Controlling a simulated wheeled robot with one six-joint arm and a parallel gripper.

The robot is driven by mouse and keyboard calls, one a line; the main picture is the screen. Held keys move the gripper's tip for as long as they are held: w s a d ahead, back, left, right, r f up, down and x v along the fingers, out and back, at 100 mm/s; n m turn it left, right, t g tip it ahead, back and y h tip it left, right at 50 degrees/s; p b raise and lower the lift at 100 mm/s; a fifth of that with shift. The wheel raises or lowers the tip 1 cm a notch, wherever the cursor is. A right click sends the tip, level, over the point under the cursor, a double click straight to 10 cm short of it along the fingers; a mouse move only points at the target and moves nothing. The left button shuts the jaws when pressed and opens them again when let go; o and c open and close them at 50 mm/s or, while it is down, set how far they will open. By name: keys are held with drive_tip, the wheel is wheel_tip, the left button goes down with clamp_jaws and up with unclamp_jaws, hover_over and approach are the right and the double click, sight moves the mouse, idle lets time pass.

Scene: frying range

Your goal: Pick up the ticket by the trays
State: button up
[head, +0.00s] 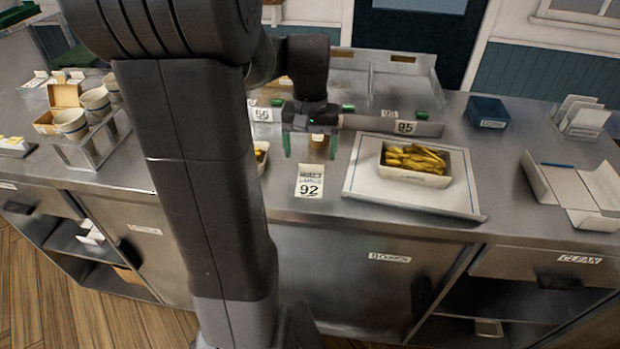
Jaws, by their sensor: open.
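A white ticket marked 92 (310,187) lies near the front edge of the steel counter, just left of a white tray (365,185). A carton of fries (420,178) sits on that tray. My gripper (310,146) is open, with its two green-tipped fingers apart and pointing down. In the picture it is just above and behind the ticket, and nothing shows held in it. A small brown item (320,143) shows between the fingers, but I cannot tell its depth. My arm hides part of the counter to the left.
Rail labels 50 (262,114) and 95 (404,127) stand behind. A cup rack (90,145) is at left. A blue bin (487,112), a card holder (580,117) and an open carton (575,190) are at right.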

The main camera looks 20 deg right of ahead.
sight(311, 165)
wheel_tip(311, 165, down, 5)
drive_tip(key=shift+d+r, duration=0.15)
drive_tip(key=c, duration=1.1)
